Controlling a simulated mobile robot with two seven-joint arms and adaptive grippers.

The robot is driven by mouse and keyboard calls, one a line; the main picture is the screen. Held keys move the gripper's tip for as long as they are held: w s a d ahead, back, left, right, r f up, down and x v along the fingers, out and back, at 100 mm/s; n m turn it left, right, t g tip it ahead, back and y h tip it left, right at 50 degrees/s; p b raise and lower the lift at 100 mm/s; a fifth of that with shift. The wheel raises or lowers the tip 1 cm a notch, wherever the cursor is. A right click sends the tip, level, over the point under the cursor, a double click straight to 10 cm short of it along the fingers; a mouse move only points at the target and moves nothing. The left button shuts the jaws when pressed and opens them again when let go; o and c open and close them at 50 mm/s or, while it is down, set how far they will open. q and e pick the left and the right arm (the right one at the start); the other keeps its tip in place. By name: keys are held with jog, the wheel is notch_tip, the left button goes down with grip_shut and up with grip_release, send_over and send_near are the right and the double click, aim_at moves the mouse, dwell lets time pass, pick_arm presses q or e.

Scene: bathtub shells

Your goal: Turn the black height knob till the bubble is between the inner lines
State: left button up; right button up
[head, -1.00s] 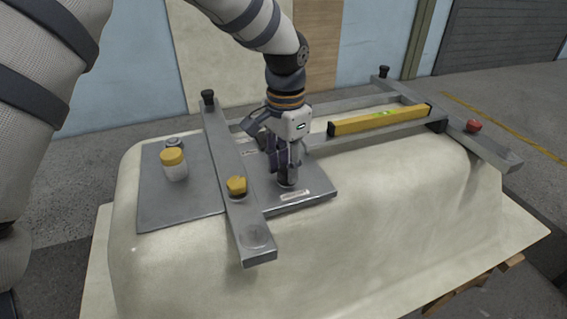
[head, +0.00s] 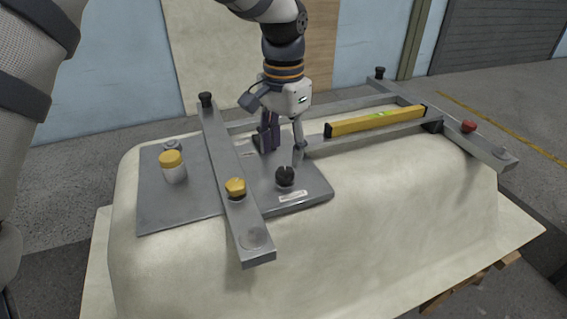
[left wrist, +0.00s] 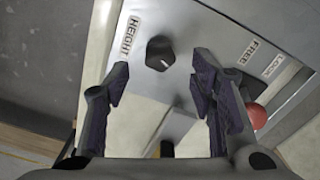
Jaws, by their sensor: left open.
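The black height knob (head: 285,176) stands on the grey plate (head: 312,187), uncovered. It also shows in the left wrist view (left wrist: 160,53), beside a HEIGHT label (left wrist: 127,36), with a pale mark on its top. My left gripper (head: 283,150) is open and empty, just behind and above the knob, apart from it. In the left wrist view its fingers (left wrist: 162,80) are spread with the knob beyond their tips. The yellow spirit level (head: 375,120) lies on the frame at the right, with a green vial (head: 380,113). Its bubble and lines are too small to read. My right gripper is out of view.
A yellow knob (head: 235,188) sits on the near bar (head: 222,150). A red knob (head: 468,126) is on the far right bar. The pale shell's front (head: 330,260) is clear.

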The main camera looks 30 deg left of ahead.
aim_at(284, 172)
pick_arm(q)
notch_tip(284, 172, up, 7)
dwell(1.5)
